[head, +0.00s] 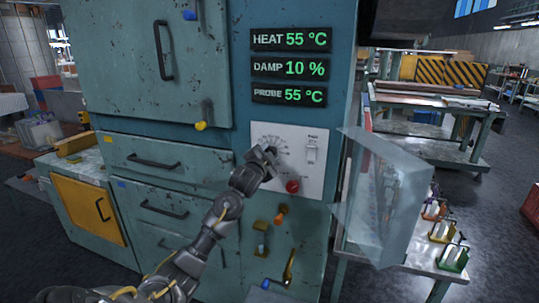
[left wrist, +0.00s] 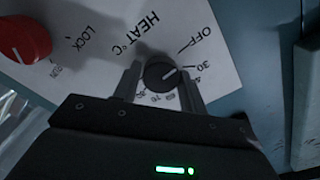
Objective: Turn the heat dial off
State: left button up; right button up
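The heat dial (left wrist: 160,72) is a round black knob with a white pointer line on a white panel. In the left wrist view its line points to the right, toward the 30 and 40 marks, below the OFF mark (left wrist: 195,41). My left gripper (left wrist: 162,80) has one finger on each side of the knob, close against it, and looks shut on it. In the head view my left gripper (head: 262,158) is at the panel (head: 318,150) and hides most of the dial. The heat display (head: 292,39) reads 55 °C. My right gripper is not in view.
A red knob (left wrist: 24,38) marked LOCK sits beside the dial, also low on the panel in the head view (head: 292,186). A switch (head: 311,149) is to the right. A clear glass door (head: 385,200) stands out right of the panel. Handles (head: 289,268) project below.

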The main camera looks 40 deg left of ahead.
pick_arm(q)
jog(key=o, duration=0.3)
jog(key=b+v, duration=0.2)
jog(key=v, duration=0.9)
jog(key=shift+b, duration=0.4)
jog(key=shift+w, duration=0.1)
